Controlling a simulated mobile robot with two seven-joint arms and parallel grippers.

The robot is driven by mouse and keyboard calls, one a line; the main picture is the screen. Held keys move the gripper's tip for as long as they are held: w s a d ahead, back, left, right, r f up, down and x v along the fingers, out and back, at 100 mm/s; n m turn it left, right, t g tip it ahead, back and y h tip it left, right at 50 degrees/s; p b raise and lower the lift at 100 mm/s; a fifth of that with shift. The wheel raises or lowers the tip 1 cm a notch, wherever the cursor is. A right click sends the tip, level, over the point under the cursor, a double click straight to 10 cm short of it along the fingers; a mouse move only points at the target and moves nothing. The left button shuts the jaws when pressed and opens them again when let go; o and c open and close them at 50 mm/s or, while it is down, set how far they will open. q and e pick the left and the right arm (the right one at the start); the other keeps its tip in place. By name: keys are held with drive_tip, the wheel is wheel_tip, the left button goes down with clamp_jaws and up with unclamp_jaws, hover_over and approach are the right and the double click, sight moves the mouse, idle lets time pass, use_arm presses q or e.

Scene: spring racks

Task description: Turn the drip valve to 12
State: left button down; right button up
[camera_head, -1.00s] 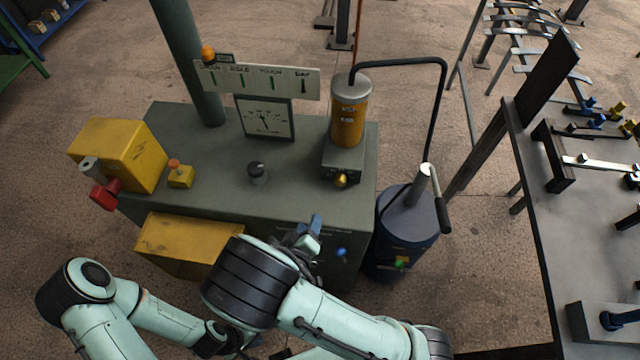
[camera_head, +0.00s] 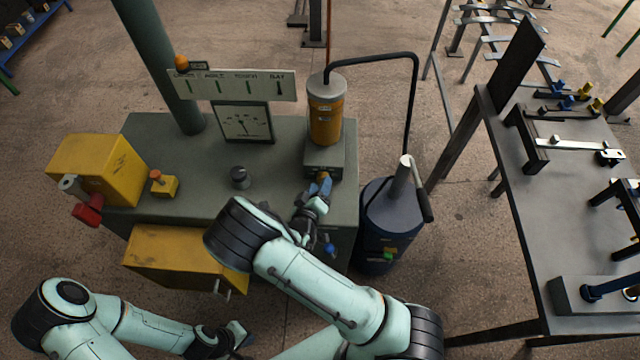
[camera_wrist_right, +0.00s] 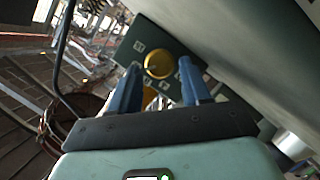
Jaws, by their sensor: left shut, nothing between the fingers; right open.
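The drip valve looks to be the round yellow knob (camera_wrist_right: 158,66) on a dark plate with small white marks around it, in the right wrist view. It sits on the dark block (camera_head: 325,157) under the yellow cylinder (camera_head: 325,115); in the head view my gripper mostly covers it. My right gripper (camera_wrist_right: 159,78) is open, its blue fingers pointing at the plate with the knob between their tips; contact cannot be told. It also shows in the head view (camera_head: 321,187). The marks are too small to read. My left gripper (camera_head: 238,336) is shut and empty, low near the front.
The grey bench (camera_head: 200,180) carries a dark knob (camera_head: 239,177), a dial gauge (camera_head: 243,123), a yellow box (camera_head: 97,168) and a small yellow button box (camera_head: 164,185). A blue drum (camera_head: 388,235) stands right of the bench. A table (camera_head: 540,215) with racks is at right.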

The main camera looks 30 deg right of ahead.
drive_tip(key=shift+w+d+f, duration=0.15)
drive_tip(key=shift+w+d, duration=0.25)
